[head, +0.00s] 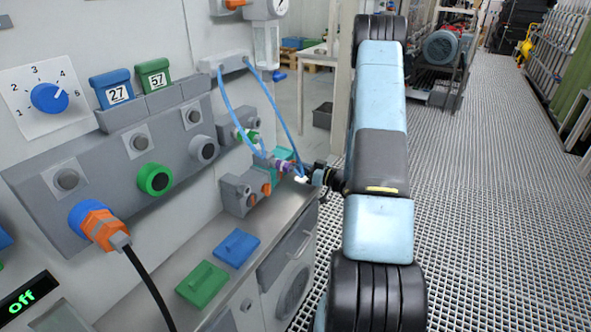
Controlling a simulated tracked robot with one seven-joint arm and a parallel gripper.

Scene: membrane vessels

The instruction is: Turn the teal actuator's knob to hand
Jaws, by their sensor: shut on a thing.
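The teal actuator (284,155) is small in the head view, on the far end of the wall panel, with blue tubes running down to it. My gripper (303,176) is at the actuator's right side, reaching in from the right. Its jaws are shut on what appears to be the actuator's knob. The knob is hidden by the jaws and too small to make out, so its setting cannot be read.
A blue plate (235,248) and a green plate (203,284) lie on the grey ledge. A black cable (150,283) hangs from an orange plug. The grating floor (490,200) is clear at right.

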